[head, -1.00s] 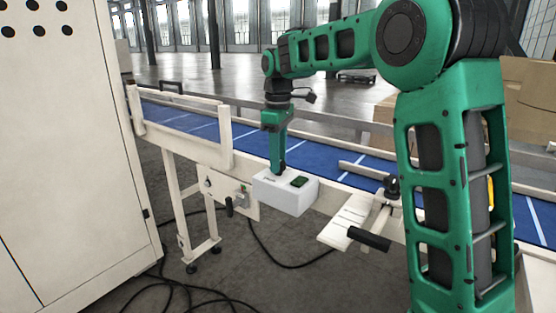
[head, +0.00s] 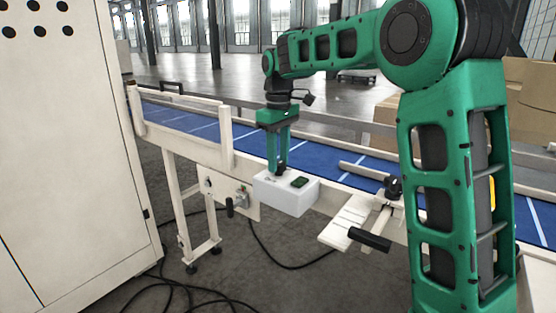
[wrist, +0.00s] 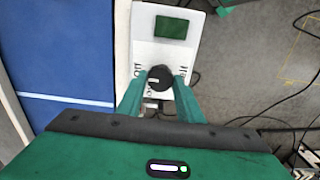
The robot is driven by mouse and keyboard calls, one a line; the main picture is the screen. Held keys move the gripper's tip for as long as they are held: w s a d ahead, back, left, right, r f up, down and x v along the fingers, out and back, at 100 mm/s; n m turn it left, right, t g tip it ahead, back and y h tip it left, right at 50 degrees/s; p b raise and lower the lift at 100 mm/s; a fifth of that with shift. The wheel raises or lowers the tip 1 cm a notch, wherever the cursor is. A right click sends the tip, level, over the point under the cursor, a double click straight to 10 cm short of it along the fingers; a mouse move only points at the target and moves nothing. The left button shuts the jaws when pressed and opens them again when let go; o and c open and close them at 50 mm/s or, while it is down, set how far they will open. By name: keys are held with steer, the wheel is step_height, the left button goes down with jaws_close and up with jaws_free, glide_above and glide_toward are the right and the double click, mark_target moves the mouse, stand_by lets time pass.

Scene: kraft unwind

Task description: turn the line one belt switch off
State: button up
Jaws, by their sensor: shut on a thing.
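The belt switch is a dark round knob (wrist: 160,75) on the top of a white control box (head: 287,197). The box also shows in the wrist view (wrist: 145,45), with small dark lettering on both sides of the knob that I cannot read surely. A dark green rectangle (wrist: 172,27) lies on the box top beyond the knob. My gripper (head: 279,172) points straight down onto the box. In the wrist view, my gripper (wrist: 160,84) has one finger on each side of the knob and is shut on it. In the head view the fingers mostly hide the knob.
A blue conveyor belt (head: 251,140) runs behind the box. A white plate with a black handle (head: 370,239) sticks out to the right. A small panel with a lever (head: 241,197) is left of the box. A tall white cabinet (head: 70,150) stands at left; cables lie below.

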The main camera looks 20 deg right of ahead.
mark_target(279, 162)
steer(key=shift+w+d, duration=0.15)
steer(key=shift+d, duration=0.05)
steer(key=o, duration=1)
steer(key=shift+a, duration=0.1)
step_height(279, 162, up, 11)
steer(key=shift+f, duration=0.2)
